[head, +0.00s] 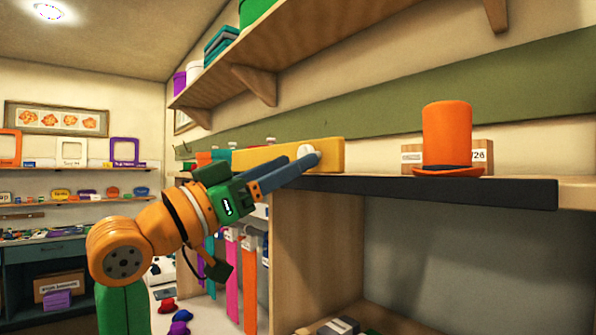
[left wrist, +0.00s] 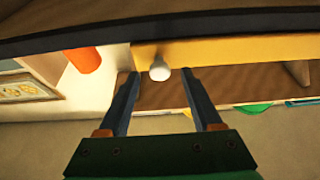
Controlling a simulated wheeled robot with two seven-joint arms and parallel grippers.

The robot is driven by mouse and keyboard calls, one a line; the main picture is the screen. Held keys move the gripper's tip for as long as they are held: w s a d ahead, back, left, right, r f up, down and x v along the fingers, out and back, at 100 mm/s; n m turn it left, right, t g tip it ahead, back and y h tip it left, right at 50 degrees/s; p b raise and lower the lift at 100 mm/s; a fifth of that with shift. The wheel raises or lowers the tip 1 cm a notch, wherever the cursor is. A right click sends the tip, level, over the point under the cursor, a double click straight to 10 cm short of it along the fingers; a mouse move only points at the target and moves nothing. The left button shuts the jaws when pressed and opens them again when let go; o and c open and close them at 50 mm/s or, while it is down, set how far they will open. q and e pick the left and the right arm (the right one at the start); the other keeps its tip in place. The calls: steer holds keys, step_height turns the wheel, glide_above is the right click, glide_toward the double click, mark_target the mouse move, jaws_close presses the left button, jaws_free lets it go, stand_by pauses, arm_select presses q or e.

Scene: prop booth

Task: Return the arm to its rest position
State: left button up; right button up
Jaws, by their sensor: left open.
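My left arm reaches up from the lower left in the head view. My left gripper (head: 312,157) has blue-grey fingers and is at the counter's edge, in front of a yellow box-like front (head: 270,157) with a white round knob (head: 306,149). In the left wrist view the gripper (left wrist: 158,74) is open, its fingers spread. The white knob (left wrist: 160,71) shows between the fingertips, with gaps on both sides; nothing is gripped. The yellow front (left wrist: 230,53) lies just beyond. My right gripper is not in view.
An orange top hat (head: 447,135) stands on the dark-edged counter (head: 450,190), before a labelled box. A wooden shelf (head: 310,57) hangs above the arm. Colourful strips (head: 249,280) hang below the gripper. Small dark-blue and red items lie low behind my arm.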

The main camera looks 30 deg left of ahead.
arm_select(q)
steer(key=b+v, duration=0.1)
steer(key=v, duration=0.3)
steer(key=shift+s+a+f, duration=0.2)
steer(key=shift+s, duration=0.1)
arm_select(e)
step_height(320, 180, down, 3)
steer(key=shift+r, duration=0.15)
arm_select(q)
steer(key=shift+w, duration=0.1)
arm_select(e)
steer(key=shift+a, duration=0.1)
